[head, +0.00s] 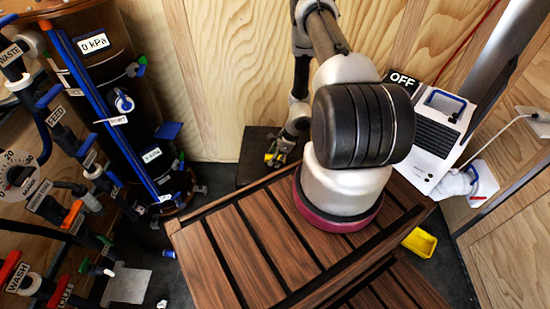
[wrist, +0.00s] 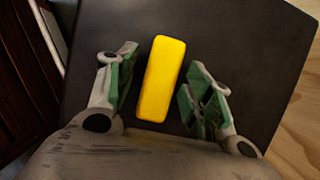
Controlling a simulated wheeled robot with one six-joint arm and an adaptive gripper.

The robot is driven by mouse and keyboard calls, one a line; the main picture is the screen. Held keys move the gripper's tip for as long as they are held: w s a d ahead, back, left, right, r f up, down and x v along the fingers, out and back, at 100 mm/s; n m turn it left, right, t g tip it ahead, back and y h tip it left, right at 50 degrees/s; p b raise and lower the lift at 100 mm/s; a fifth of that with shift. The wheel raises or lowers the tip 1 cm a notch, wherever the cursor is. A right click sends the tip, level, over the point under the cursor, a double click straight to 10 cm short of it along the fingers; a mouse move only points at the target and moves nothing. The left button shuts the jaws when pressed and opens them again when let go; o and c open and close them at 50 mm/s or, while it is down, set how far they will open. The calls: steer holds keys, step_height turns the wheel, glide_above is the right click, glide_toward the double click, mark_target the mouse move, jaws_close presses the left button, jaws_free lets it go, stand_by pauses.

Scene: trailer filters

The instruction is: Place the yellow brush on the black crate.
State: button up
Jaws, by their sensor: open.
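The yellow brush (wrist: 161,78) shows in the wrist view as a plain yellow block. It lies on the flat top of the black crate (wrist: 235,45), well inside its edges. My gripper (wrist: 160,72) is open, with one green-padded finger on each side of the brush and a gap to both. In the head view my gripper (head: 280,151) is low over the black crate (head: 252,165), by the wooden wall. A small patch of yellow shows at the fingers there, and my arm hides part of the crate.
A brown slatted wooden surface (head: 240,235) stands in front of the crate. Left are a dark filter column (head: 105,85), pipes and labelled valves. Right are a white unit (head: 435,135) with an OFF sign and a small yellow container (head: 420,242) on the floor.

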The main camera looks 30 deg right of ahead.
steer(key=v, duration=1.1)
steer(key=w+a+r+n, duration=0.15)
steer(key=r+n, duration=0.25)
steer(key=r, duration=0.6)
steer(key=a+r+n, duration=0.3)
steer(key=r+n, duration=0.1)
steer(key=r, duration=0.7)
steer(key=w+a+r+n, duration=0.1)
steer(key=a+r+n, duration=0.15)
steer(key=r, duration=0.75)
steer(key=s+a+r+n, duration=0.3)
steer(key=s+r+n, duration=0.65)
steer(key=r, duration=0.55)
steer(key=s+d+r+n+t+h, duration=0.1)
steer(key=s+r, duration=0.5)
steer(key=s, duration=0.6)
steer(key=d+n+h, duration=0.1)
steer(key=n+h, duration=0.1)
steer(key=n, duration=0.1)
steer(key=shift+s+r+n+t+h, duration=0.2)
steer(key=shift+r+n+t+h, duration=0.1)
steer(key=shift+n+h, duration=0.1)
steer(key=shift+d, duration=0.1)
